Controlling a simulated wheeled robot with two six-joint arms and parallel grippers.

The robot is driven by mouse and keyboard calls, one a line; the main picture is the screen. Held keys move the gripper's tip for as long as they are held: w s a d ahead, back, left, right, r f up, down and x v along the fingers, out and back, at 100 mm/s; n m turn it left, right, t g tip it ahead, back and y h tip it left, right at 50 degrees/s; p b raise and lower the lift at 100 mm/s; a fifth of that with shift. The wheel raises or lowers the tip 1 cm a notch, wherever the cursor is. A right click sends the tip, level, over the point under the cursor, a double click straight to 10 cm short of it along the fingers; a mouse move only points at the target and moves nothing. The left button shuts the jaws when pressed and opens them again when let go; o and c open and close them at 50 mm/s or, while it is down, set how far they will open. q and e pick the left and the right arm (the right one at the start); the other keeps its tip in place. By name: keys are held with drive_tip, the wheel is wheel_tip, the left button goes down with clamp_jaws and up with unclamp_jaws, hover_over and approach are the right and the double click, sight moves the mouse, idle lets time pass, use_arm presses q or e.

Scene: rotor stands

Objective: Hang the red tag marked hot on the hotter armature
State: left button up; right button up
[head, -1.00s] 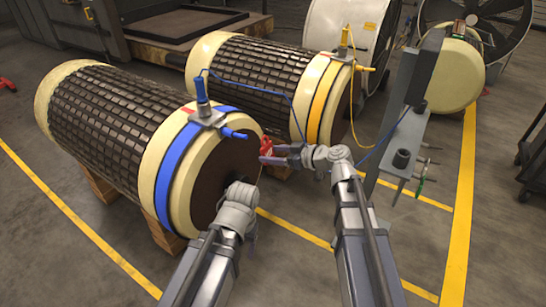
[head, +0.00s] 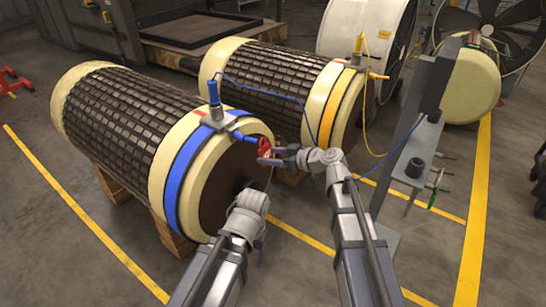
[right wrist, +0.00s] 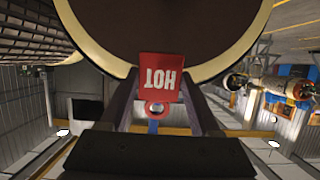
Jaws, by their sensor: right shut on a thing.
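Two armatures lie side by side in the head view: a blue-banded one (head: 185,170) in front and a yellow-banded one (head: 328,112) behind. A blue clamp-on probe (head: 213,95) sits on the blue band, with a blue peg (head: 243,138) sticking out right. The other armature has a yellow probe (head: 359,47) with a yellow peg (head: 378,76). My right gripper (head: 274,158) is shut on the red tag (head: 265,150), just right of the blue peg's tip. The right wrist view shows the tag (right wrist: 160,75) reading HOT upside down, its ring lowest.
A grey stand (head: 412,150) with a dark box (head: 440,75) is right of my right arm; blue and yellow cables run to it. Wooden supports (head: 175,238) hold the front armature. Large fans stand at the back right. Floor between yellow lines looks clear.

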drive_tip(key=shift+b+x, duration=0.3)
drive_tip(key=shift+x, duration=0.95)
idle(0.9)
drive_tip(key=shift+w+a, duration=0.45)
drive_tip(key=shift+a, duration=0.15)
drive_tip(key=shift+w+a+f, duration=0.1)
drive_tip(key=shift+w+a, duration=0.15)
drive_tip(key=shift+a, duration=0.15)
drive_tip(key=shift+f+b, duration=0.2)
drive_tip(key=shift+b, duration=0.25)
idle(0.3)
drive_tip(key=o, duration=1.5)
drive_tip(key=shift+p+v, duration=1.6)
drive_tip(key=shift+v, duration=2.9)
